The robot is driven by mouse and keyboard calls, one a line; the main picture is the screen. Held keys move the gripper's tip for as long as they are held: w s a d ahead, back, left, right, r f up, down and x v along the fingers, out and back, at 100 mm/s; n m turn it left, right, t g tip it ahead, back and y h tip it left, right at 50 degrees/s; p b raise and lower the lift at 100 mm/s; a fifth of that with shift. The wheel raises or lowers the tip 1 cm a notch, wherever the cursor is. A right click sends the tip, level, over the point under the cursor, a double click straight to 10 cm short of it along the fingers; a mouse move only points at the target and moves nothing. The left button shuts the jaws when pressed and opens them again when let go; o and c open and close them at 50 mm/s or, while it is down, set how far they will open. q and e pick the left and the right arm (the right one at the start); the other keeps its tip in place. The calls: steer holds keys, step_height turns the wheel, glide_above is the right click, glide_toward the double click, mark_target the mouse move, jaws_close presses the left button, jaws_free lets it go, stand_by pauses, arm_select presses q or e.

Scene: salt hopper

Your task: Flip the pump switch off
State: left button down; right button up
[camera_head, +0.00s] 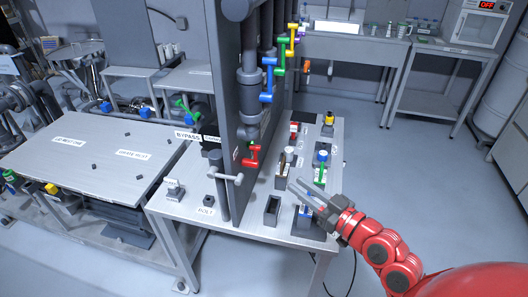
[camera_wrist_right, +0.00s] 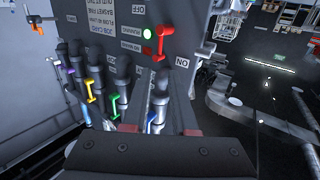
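The pump switch is a red lever (camera_head: 251,156) on the side of the tall grey panel in the head view. In the right wrist view the red lever (camera_wrist_right: 165,42) sits between an OFF label (camera_wrist_right: 138,11) and an ON label (camera_wrist_right: 182,62), beside a lit green lamp (camera_wrist_right: 147,34). My right gripper (camera_head: 298,193) is open and empty, over the bench to the right of the lever and apart from it. In the right wrist view its two fingers (camera_wrist_right: 160,95) are spread, with the lever beyond them. My left gripper is not in view.
Blue (camera_head: 268,80), green (camera_head: 281,52) and other coloured valve levers line the pipes on the panel. A grey T-handle (camera_head: 226,178) stands in front of the panel. Several small blocks and holders fill the bench (camera_head: 258,222) under my right gripper. Floor is clear at right.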

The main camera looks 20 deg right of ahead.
mark_target(255, 161)
steer(key=p+x, duration=0.1)
steer(key=x, duration=0.7)
steer(key=p+x, duration=0.2)
steer(key=x, duration=0.6)
steer(key=shift+r, duration=0.25)
steer(key=shift+w+a+f, duration=0.1)
steer(key=shift+w+a, duration=0.1)
steer(key=shift+w, duration=0.35)
jaws_close()
